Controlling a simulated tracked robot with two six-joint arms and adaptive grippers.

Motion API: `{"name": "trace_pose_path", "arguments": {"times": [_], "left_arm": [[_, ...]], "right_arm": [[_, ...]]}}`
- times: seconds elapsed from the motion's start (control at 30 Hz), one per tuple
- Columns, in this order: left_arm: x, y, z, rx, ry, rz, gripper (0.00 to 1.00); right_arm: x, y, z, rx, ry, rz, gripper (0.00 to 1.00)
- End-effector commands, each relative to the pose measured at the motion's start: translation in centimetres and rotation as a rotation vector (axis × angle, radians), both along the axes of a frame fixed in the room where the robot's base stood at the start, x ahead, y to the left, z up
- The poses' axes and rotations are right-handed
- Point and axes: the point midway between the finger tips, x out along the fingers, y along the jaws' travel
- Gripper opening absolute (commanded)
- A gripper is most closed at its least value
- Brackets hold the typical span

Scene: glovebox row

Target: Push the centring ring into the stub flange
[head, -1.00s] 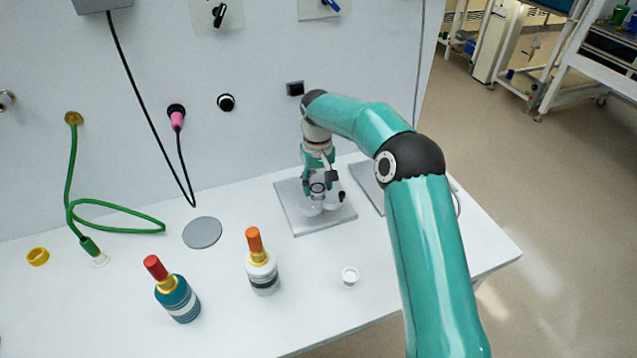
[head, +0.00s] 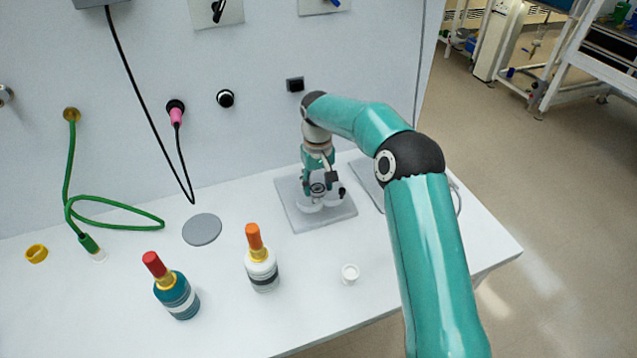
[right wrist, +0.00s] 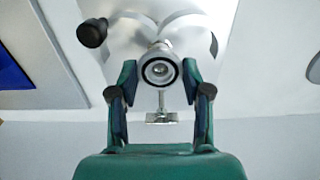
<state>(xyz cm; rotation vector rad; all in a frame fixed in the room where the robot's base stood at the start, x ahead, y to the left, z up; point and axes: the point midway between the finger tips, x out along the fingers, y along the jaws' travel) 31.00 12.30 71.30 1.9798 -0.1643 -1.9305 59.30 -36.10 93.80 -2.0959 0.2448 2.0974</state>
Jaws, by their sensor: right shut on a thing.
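The centring ring (right wrist: 160,70), a dark ring with a metal middle, sits between the fingertips of my right gripper (right wrist: 158,80). In the head view this gripper (head: 318,188) points down at the grey plate, shut on the ring. The white rounded body with the stub flange (right wrist: 180,38) lies directly behind the ring. The ring covers the flange mouth, so I cannot tell how far it is seated. A metal clamp with a wing nut (right wrist: 161,116) hangs just below the ring. My left gripper is out of view.
The grey plate (head: 341,216) carries the white body. A small white cup (head: 350,273), a white bottle (head: 262,273) and a teal bottle (head: 178,298) stand in front. A grey disc (head: 202,229), green hose (head: 115,228) and yellow ring (head: 37,253) lie left.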

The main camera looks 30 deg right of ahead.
Motion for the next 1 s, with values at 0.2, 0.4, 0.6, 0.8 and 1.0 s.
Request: {"name": "trace_pose_path", "arguments": {"times": [0.2,0.4,0.6,0.8,1.0], "left_arm": [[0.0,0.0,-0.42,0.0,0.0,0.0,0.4],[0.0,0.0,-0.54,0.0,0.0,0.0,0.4],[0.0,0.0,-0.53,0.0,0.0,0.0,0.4],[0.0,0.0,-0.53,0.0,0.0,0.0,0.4],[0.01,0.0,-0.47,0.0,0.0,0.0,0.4]], "right_arm": [[-0.02,-0.01,-0.67,0.0,0.001,0.0,0.25],[-0.04,-0.02,-0.92,0.0,0.001,0.0,0.54],[-0.04,-0.03,-0.9,0.0,0.001,-0.001,0.78],[-0.03,-0.03,-0.88,0.0,0.001,-0.001,0.78],[0.04,-0.04,-0.05,0.0,-0.002,-0.001,0.78]]}}
